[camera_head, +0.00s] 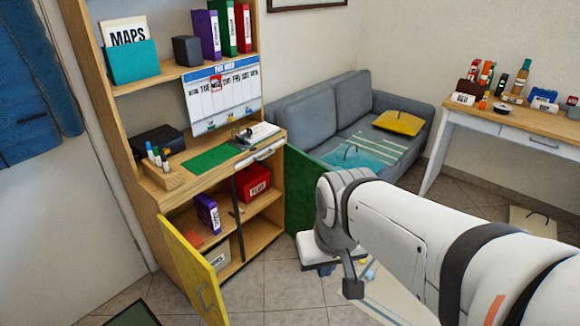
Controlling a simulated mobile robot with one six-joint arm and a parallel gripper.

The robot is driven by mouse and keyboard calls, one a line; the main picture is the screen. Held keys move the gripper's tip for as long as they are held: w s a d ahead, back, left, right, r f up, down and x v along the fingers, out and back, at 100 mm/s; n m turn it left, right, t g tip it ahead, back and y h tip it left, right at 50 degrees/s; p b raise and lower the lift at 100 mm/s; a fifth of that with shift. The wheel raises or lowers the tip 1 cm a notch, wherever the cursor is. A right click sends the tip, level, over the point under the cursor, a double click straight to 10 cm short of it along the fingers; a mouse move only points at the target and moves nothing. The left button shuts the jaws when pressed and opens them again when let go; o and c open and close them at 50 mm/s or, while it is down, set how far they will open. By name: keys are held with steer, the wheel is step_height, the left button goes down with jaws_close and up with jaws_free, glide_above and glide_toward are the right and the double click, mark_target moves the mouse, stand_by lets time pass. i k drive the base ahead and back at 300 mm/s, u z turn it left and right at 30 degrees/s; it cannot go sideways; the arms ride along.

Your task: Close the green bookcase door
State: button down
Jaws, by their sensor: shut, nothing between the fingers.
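The bookcase's green door (301,192) stands swung open at the right side of the lower compartment. Its right part is hidden behind my arm. The yellow door (195,277) on the left also stands open, angled out over the floor. The bookcase (262,232) shows its lower shelves between the two doors. My gripper (353,288) appears at the end of my arm, pointing down, shut and empty. It is to the right of the green door's lower part and looks apart from it.
A red box (254,181) and a purple binder (207,213) are inside the lower compartment. A grey sofa (352,100) stands behind the green door. A desk (520,118) is at the right. Tiled floor (270,290) is clear in front of the bookcase.

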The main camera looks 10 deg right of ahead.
mark_target(303, 173)
steer(key=z, duration=1.75)
steer(key=i, duration=3.45)
steer(key=u, duration=2.95)
steer(key=k, duration=0.15)
steer(key=u, duration=0.6)
